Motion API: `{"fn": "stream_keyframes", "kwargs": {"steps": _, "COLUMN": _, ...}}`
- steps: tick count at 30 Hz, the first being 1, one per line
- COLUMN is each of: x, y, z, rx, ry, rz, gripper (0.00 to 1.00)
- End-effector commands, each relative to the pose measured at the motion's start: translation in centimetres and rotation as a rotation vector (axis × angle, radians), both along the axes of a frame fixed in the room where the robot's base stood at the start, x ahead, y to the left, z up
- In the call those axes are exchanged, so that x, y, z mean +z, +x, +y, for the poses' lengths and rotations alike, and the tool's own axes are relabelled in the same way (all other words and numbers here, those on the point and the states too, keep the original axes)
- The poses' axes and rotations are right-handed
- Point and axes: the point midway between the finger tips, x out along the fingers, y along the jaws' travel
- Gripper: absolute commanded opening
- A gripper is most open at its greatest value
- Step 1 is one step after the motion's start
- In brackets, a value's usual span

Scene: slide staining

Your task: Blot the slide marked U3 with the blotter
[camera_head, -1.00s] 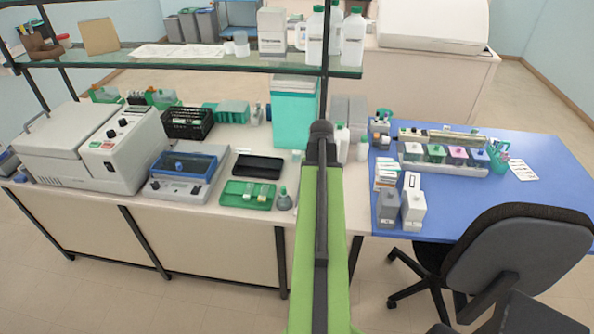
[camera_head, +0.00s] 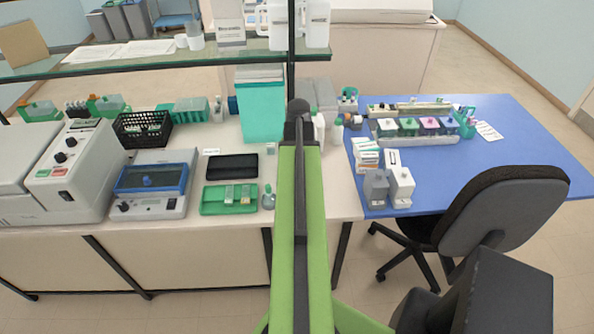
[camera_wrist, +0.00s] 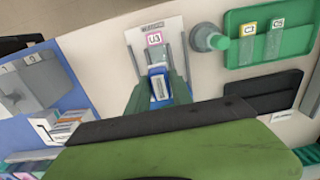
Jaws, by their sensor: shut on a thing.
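In the wrist view, my gripper (camera_wrist: 158,91) is shut on the blotter (camera_wrist: 158,86), a small blue piece with a white top. The slide marked U3 (camera_wrist: 155,40) has a pink-edged label and lies on a white card (camera_wrist: 173,28) on the bench. The blotter is just below the label in the picture, over or near the lower part of the slide. Whether it touches the slide cannot be told. In the head view, my arm hides the gripper, blotter and slide.
A squeeze bottle (camera_wrist: 207,38) stands close right of the card. Beyond it are a green tray (camera_head: 211,207) with two slides and a black tray (camera_head: 232,167). White boxes (camera_wrist: 68,126) and grey containers (camera_head: 376,187) stand on the blue table (camera_head: 502,158). A glass shelf (camera_head: 150,64) crosses above the bench.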

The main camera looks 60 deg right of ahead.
Motion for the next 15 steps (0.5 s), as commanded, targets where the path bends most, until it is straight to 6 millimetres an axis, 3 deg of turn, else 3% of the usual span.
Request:
{"fn": "stream_keyframes", "kwargs": {"steps": 8, "x": -0.8, "y": 0.1, "z": 0.1, "rx": 0.002, "ry": 0.0, "rz": 0.0, "gripper": 0.0}}
{"fn": "stream_keyframes", "kwargs": {"steps": 15, "x": -3.2, "y": 0.2, "z": 0.1, "rx": 0.003, "ry": 0.0, "rz": 0.0, "gripper": 0.0}}
